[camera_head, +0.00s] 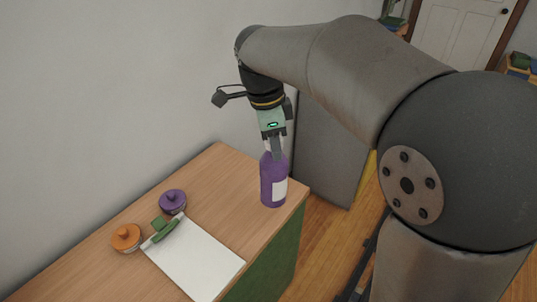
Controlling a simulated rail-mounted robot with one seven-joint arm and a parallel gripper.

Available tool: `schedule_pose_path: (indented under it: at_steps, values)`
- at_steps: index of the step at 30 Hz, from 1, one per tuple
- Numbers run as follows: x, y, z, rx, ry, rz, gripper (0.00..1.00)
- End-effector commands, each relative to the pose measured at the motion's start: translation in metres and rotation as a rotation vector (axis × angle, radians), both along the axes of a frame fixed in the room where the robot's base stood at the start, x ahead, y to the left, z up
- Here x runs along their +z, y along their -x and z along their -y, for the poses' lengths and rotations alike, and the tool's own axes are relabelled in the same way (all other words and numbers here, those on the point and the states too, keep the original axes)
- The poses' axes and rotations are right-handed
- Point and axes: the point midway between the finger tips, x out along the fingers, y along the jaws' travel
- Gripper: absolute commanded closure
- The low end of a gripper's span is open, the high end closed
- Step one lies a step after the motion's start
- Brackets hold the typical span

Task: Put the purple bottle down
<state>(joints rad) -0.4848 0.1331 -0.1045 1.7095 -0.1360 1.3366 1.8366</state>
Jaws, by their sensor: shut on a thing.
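The purple bottle (267,186) has a white label (280,189) and stands upright near the right end of the wooden tabletop (226,185). My gripper (275,154) points down from above and is shut on the top of the bottle. The fingers partly cover the bottle's neck. The bottle's base is at the tabletop in this view, but I cannot tell whether it touches the wood or hangs slightly above it.
A purple lidded pot (172,202) and an orange lidded pot (126,238) sit at the left. A white clipboard (195,262) with a green clip (166,229) lies in front. The table's right edge is close to the bottle. Bare wood lies to the bottle's left.

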Motion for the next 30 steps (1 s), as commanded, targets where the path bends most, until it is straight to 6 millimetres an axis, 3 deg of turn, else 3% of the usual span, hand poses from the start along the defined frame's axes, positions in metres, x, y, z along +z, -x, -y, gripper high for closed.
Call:
schedule_pose_path:
  at_steps: [6, 12, 23, 30]
  values:
    - [-0.018, -0.045, -0.008, -0.002, 0.002, -0.001, 1.0]
    - [-0.052, -0.07, -0.014, 0.0, 0.0, -0.001, 1.0]
    - [-0.077, -0.09, -0.018, -0.001, 0.0, 0.001, 1.0]
    - [-0.107, -0.09, -0.018, 0.0, 0.0, 0.001, 1.0]
